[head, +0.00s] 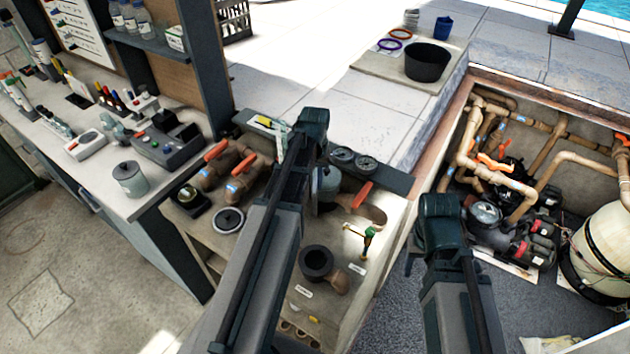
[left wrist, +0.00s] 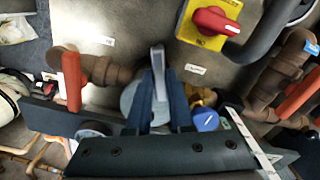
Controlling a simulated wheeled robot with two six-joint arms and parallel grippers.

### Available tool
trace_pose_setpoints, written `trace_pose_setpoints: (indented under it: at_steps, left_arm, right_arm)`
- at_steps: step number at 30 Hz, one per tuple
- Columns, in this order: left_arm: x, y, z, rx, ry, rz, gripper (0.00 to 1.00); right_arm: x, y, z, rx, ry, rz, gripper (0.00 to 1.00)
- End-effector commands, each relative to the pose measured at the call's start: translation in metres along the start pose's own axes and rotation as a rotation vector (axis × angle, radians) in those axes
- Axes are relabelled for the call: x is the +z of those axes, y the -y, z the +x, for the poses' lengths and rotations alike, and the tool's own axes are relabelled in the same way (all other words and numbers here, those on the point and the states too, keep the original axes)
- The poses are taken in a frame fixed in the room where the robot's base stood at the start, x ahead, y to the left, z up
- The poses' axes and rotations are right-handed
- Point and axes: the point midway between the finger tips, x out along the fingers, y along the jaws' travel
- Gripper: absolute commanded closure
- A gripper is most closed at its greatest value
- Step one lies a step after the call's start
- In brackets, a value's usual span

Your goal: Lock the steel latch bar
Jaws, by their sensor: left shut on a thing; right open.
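In the left wrist view, my left gripper (left wrist: 165,88) has its two dark fingers closed around a narrow grey steel latch bar (left wrist: 158,62). The bar stands out beyond the fingertips, over a round blue-grey housing (left wrist: 130,98). I cannot tell whether the bar is seated in a catch. In the head view the left arm covers the bar and the fingers; part of the blue-grey housing (head: 328,188) shows beside the arm. My right gripper (head: 440,215) is apart from the bench, above the grey floor by the pit; its fingertips are mostly hidden.
Orange-handled valves (head: 217,151) and (head: 362,195) flank the left arm. Two gauges (head: 355,160) sit on a dark panel behind. A yellow box with a red knob (left wrist: 212,20) is close to the bar. A black collar (head: 316,262) stands in front. The pump pit (head: 500,215) lies right.

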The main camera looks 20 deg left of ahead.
Motion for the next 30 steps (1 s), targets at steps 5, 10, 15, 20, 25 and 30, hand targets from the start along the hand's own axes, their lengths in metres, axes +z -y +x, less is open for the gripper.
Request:
trace_pose_setpoints:
  at_steps: [5, 10, 15, 20, 25, 30]
  left_arm:
    - [0.0001, 0.0, 0.0001, 0.0, 0.0, 0.144, 1.0]
    - [0.0001, 0.0, 0.0001, 0.0, 0.0, 0.254, 1.0]
    - [0.0002, -0.0001, 0.0001, 0.0, 0.0, 0.333, 1.0]
    - [0.0002, 0.0, 0.0001, 0.0, 0.0, 0.376, 1.0]
    - [0.0002, -0.0001, 0.0001, 0.0, 0.0, 0.398, 1.0]
    - [0.0002, 0.0, 0.0001, 0.0, 0.0, 0.403, 1.0]
  right_arm:
    - [0.0, 0.0, 0.0001, 0.0, 0.0, 0.0, 0.44]
    - [0.0, 0.0, 0.0001, 0.0, 0.0, 0.0, 0.44]
    - [0.0, 0.0, 0.0001, 0.0, 0.0, 0.0, 0.44]
    - [0.0, 0.0, 0.0001, 0.0, 0.0, 0.0, 0.44]
    - [0.0, 0.0, 0.0001, 0.0, 0.0, 0.0, 0.44]
    - [0.0, 0.0, 0.0001, 0.0, 0.0, 0.0, 0.44]
